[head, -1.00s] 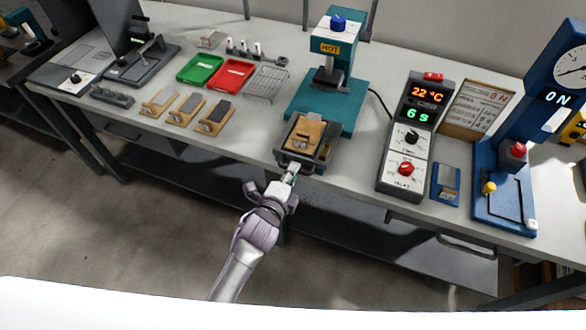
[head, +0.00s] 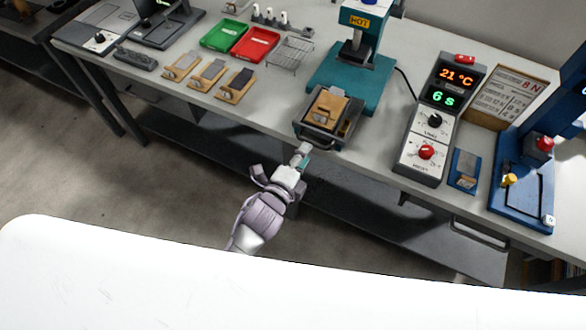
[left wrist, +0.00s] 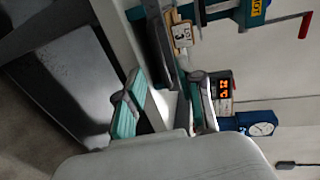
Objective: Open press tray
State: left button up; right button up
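The press tray (head: 345,135) is a dark tray on the bench edge, in front of the teal press (head: 340,75). It carries a tan wooden holder (head: 327,104), and its bar handle (head: 318,144) faces the front. My left gripper (head: 303,152) is just in front and to the left of the handle, apparently apart from it. In the left wrist view my left gripper (left wrist: 166,104) has its teal-padded fingers spread, with nothing seen between them. The dark tray (left wrist: 157,45) and the holder (left wrist: 182,36) lie beyond. My right gripper is not in view.
A control box (head: 432,125) stands right of the press, with a blue device (head: 520,180) further right. Sample holders (head: 208,75), a green tray (head: 225,35), a red tray (head: 256,43) and a wire rack (head: 290,53) lie left. The floor before the bench is clear.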

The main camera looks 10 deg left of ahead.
pick_arm(q)
jog(key=v, duration=0.7)
jog(key=shift+s, duration=0.25)
jog(key=shift+r, duration=0.1)
jog(key=s+a+f+n+g+y, duration=0.1)
jog(key=s+a+f+n+g, duration=0.15)
jog(key=f, duration=0.65)
jog(key=s+a+f+n+g+y, duration=0.15)
jog(key=s+f+n, duration=0.25)
jog(key=f, duration=0.6)
jog(key=s+a+f+n+g, duration=0.3)
jog(key=s+f, duration=0.1)
jog(key=f, duration=0.5)
jog(key=s+a+f+n+g, duration=0.2)
jog(key=s+f, duration=0.3)
jog(key=s, duration=0.3)
jog(key=s+a+f+n+g+y, duration=0.1)
jog(key=s+a+f+n+g, duration=0.1)
jog(key=s+a+f+n, duration=0.2)
jog(key=s+a+f+n+g+y, duration=0.1)
jog(key=s+a+f+n+g, duration=0.1)
jog(key=s+f, duration=0.4)
jog(key=s+a+n, duration=0.1)
jog(key=s+a, duration=0.1)
jog(key=s, duration=0.3)
jog(key=shift+s+n+g, duration=0.3)
jog(key=shift+n+g, duration=0.05)
jog(key=shift+g, duration=0.05)
